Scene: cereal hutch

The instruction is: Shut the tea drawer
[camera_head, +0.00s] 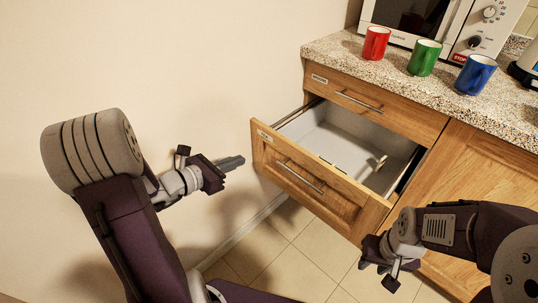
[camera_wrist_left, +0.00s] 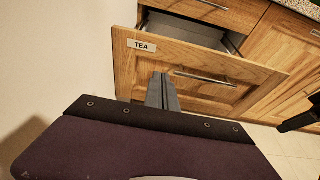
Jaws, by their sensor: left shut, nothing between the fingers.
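The tea drawer (camera_head: 318,180) is pulled out below a shut top drawer, with a white interior and a wooden front with a metal bar handle. Its "TEA" label shows in the left wrist view (camera_wrist_left: 142,46). My left gripper (camera_head: 238,161) is shut and empty, just left of the drawer front in the head view. In the left wrist view its fingers (camera_wrist_left: 162,92) overlap the drawer front below the label; I cannot tell if they touch it. My right gripper (camera_head: 376,272) is low in front of the cabinet, near the drawer's right end; its fingertips are hard to make out.
Red (camera_head: 376,43), green (camera_head: 424,58) and blue (camera_head: 475,75) mugs stand on the speckled counter (camera_head: 345,50), before a microwave (camera_head: 440,20). A shut top drawer (camera_head: 375,105) sits above. The wall is close on the left; the tiled floor (camera_head: 290,245) is clear.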

